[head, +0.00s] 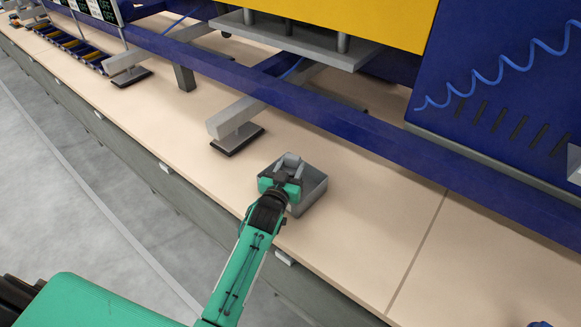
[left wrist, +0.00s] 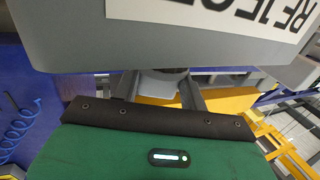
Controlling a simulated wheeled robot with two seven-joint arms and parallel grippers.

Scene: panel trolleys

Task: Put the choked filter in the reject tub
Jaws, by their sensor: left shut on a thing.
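A grey open tub (head: 315,192) stands on the beige bench. In the left wrist view, a grey wall with a white label (left wrist: 225,12) lettered in black, partly readable as REJECT, fills the top. My left gripper (head: 289,165) is over the tub's left part in the head view. Its two grey fingers are shut on a small grey, rounded thing, the filter (left wrist: 165,76), seen only in part between them in the wrist view. Whether it is choked cannot be told. The tub's floor is mostly hidden by the gripper.
A blue rail (head: 370,130) runs behind the tub, with grey feet (head: 237,138) on dark pads to the left. A blue panel with a coiled hose (head: 500,65) stands at right. The bench (head: 360,225) around the tub is clear.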

